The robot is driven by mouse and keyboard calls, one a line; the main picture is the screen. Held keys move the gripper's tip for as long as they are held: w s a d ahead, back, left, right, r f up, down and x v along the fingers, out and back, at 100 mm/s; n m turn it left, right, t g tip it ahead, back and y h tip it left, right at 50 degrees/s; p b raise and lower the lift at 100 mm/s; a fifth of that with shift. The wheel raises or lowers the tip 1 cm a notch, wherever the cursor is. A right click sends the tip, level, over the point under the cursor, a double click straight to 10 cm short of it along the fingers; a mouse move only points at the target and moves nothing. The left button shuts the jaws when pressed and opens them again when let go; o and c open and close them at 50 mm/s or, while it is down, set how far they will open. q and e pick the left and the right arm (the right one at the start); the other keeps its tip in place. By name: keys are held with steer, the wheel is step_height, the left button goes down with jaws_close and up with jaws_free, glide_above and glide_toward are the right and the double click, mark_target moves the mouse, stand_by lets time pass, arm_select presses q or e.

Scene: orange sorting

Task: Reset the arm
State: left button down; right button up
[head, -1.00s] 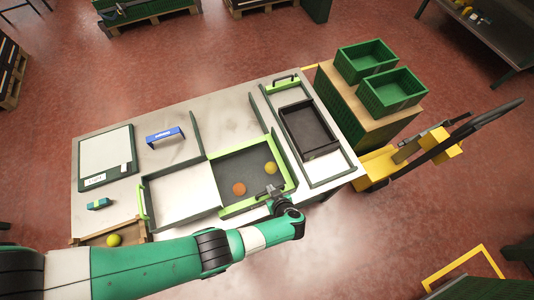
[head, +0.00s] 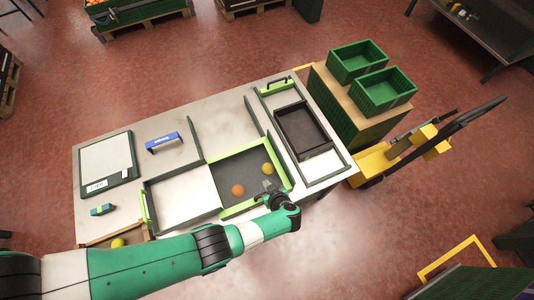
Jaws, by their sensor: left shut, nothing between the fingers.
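My left arm comes in from the lower left across the front of the table (head: 214,116). Its gripper (head: 266,188) is at the front edge of the green-edged tray (head: 225,166), shut and empty. In that tray lie an orange fruit (head: 238,190) and a yellow fruit (head: 267,168), both apart from the gripper. Another yellow-green fruit (head: 118,242) sits in a wooden box (head: 90,241) at the table's front left, partly hidden by my arm. My right gripper is not in view.
A black tray (head: 302,131) lies on the table's right side. Two green crates (head: 386,90) stand on a cabinet behind a yellow pallet truck (head: 375,162). A blue-topped stand (head: 162,140), a flat panel (head: 105,158) and a small green item (head: 102,209) are on the left.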

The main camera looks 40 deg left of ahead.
arm_select(q)
steer(key=p+v, duration=0.2)
steer(key=v, duration=0.4)
steer(key=shift+d, duration=0.2)
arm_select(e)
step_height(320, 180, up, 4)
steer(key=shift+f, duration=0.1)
arm_select(q)
steer(key=shift+s+r, duration=0.1)
steer(key=shift+r, duration=0.05)
